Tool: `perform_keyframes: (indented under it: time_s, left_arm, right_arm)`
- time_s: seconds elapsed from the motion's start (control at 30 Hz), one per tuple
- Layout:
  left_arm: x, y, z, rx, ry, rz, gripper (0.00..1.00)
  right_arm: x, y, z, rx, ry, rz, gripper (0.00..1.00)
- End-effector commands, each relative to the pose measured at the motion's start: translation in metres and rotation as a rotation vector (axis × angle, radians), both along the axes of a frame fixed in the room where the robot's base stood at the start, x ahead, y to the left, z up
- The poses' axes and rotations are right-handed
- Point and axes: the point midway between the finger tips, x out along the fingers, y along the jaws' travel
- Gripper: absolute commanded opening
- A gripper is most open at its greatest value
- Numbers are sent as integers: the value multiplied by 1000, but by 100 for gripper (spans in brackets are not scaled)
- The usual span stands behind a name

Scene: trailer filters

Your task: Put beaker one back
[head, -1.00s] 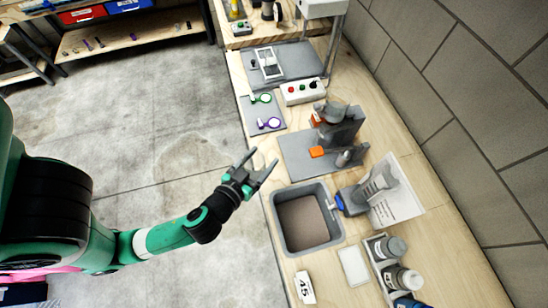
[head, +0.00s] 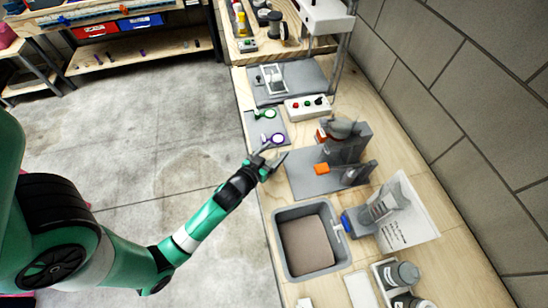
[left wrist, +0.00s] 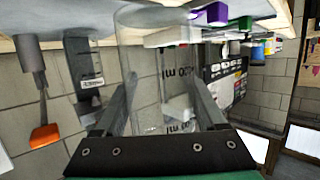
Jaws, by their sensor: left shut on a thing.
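The beaker is too transparent to make out in the head view. My right gripper is not in view.
A grey stand (head: 345,145) on a grey base plate with an orange block (head: 322,169) is right of my gripper. A grey bin (head: 283,250) is nearer. A button box (head: 308,107) and grey tray lie farther back. Open floor is left of the bench.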

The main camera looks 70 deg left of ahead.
Motion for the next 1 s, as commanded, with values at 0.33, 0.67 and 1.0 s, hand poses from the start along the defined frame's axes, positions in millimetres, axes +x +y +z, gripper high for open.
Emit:
perform_keyframes:
  time_s: [0.33,0.67,1.0]
  left_arm:
    - [3,5,-36,0,1,0,4]
    - [3,5,-39,1,-1,0,4]
    - [3,5,-39,0,0,0,100]
  right_arm:
    - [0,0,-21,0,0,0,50]
    - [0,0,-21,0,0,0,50]
    - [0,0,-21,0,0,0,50]
